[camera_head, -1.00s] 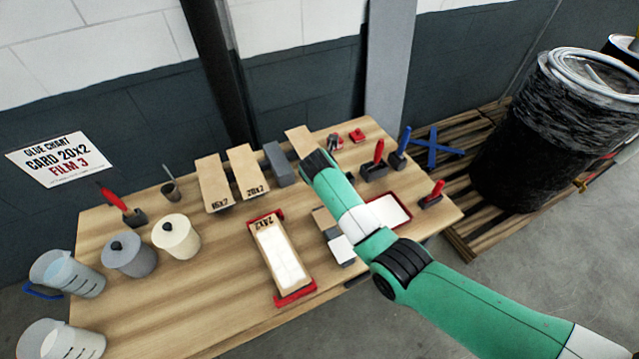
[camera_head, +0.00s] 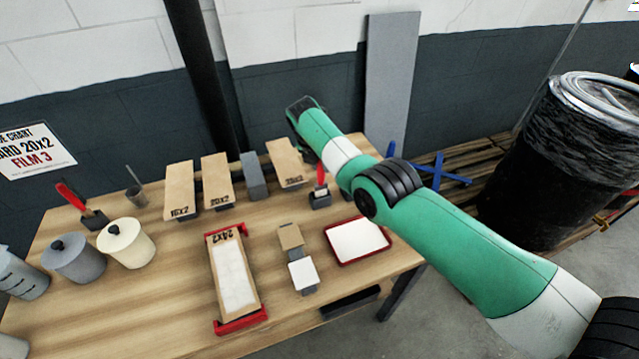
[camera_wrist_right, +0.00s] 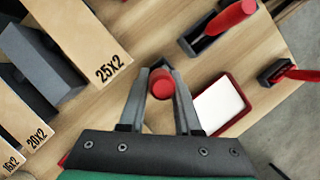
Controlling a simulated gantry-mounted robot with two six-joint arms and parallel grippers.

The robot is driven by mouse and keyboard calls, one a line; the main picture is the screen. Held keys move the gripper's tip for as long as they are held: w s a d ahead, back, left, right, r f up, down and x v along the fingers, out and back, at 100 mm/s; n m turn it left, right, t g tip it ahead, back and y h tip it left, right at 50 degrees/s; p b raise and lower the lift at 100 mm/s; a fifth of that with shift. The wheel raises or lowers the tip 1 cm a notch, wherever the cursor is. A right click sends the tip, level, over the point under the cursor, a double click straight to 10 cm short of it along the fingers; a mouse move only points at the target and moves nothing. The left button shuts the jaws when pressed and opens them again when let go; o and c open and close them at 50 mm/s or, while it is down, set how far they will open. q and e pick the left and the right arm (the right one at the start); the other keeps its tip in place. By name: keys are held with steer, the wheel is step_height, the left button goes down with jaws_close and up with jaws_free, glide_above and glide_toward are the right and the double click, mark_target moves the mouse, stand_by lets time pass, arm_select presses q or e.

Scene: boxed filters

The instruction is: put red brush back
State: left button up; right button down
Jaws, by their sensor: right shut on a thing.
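In the right wrist view, my right gripper (camera_wrist_right: 160,78) is shut on a red brush (camera_wrist_right: 162,85), seen end-on as a round red handle between the two fingers. Its bristle end is hidden. A red-handled tool stands in a dark holder (camera_head: 319,200); another red handle is in a dark block (camera_wrist_right: 275,72) at the right of the wrist view. My left gripper is not in view.
Cartons, one marked 25x2 (camera_wrist_right: 85,40), stand at the back. A red-rimmed white tray (camera_head: 358,240) and a 24x2 filter in a red frame (camera_head: 240,322) lie in front. A red-handled tool (camera_head: 70,196) and lidded pots are at left.

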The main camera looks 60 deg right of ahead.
mark_target(319, 172)
steer(key=shift+f+b, duration=0.9)
steer(key=shift+f, duration=1.05)
steer(key=shift+f, duration=0.2)
steer(key=c, duration=0.6)
jaws_free()
steer(key=shift+r, duration=0.1)
steer(key=p+v, duration=0.4)
steer(key=shift+d+r+p, duration=0.15)
steer(key=shift+d+p, duration=0.05)
steer(key=shift+p, duration=0.1)
steer(key=p+v, duration=0.2)
steer(key=v, duration=0.6)
steer(key=shift+a, duration=0.2)
